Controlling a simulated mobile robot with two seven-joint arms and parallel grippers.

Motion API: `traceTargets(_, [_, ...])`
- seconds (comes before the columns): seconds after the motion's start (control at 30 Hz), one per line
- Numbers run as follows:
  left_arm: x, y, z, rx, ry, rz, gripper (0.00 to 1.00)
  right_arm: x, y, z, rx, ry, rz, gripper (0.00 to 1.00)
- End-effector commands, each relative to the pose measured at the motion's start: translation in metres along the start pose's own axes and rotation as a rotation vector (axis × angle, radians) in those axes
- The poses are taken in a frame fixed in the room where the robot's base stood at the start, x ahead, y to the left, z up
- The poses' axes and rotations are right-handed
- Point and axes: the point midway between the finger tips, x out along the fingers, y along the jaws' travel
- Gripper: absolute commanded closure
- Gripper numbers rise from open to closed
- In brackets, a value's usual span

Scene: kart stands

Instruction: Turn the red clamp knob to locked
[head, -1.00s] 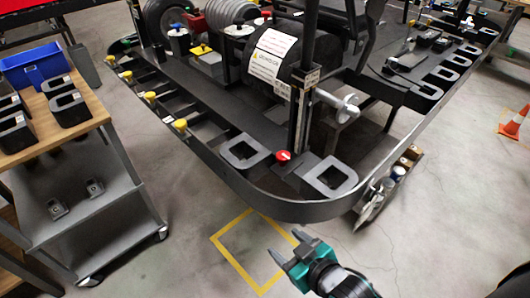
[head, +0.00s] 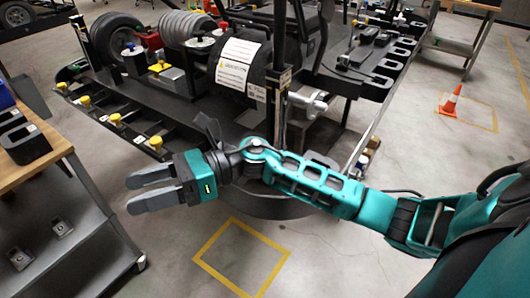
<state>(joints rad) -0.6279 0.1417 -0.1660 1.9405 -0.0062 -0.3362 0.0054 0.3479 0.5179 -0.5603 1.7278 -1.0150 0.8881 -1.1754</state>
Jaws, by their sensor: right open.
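The red clamp knob that showed on the front edge of the dark kart stand (head: 115,105) a second ago is not visible now; my right arm covers that part of the stand. My right gripper (head: 134,193) reaches in from the right across the front of the stand. Its two grey fingers are apart, empty, and point left over the floor. Several yellow knobs (head: 115,120) line the stand's left edge. My left gripper is out of view.
A wooden-topped cart (head: 40,150) with dark blocks stands at the left. A yellow floor square (head: 240,255) lies below the arm. An orange cone (head: 451,101) stands on open floor at the right.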

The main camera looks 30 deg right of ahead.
Motion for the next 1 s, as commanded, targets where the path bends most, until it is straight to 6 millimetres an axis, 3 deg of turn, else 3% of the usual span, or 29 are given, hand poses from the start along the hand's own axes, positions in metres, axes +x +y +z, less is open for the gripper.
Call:
traceTargets(0.03, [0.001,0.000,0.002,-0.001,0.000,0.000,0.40,-0.006,-0.003,-0.003,-0.187,0.129,0.058,0.37])
traceTargets(0.17, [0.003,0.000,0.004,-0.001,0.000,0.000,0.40,-0.037,-0.018,-0.017,-0.607,0.466,0.235,0.37])
traceTargets(0.3, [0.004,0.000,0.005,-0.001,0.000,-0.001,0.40,-0.102,-0.049,-0.015,-0.949,0.846,0.450,0.37])
traceTargets(0.5, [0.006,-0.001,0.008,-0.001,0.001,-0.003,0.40,-0.211,-0.083,0.028,-1.146,1.317,0.745,0.37])
traceTargets(0.6, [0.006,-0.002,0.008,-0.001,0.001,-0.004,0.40,-0.244,-0.086,0.047,-1.149,1.440,0.835,0.37])
traceTargets(0.8, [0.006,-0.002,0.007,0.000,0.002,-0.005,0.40,-0.266,-0.086,0.057,-1.137,1.514,0.897,0.37])
traceTargets(1.0, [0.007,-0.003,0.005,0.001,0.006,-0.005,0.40,-0.267,-0.091,0.032,-1.135,1.511,0.900,0.37])
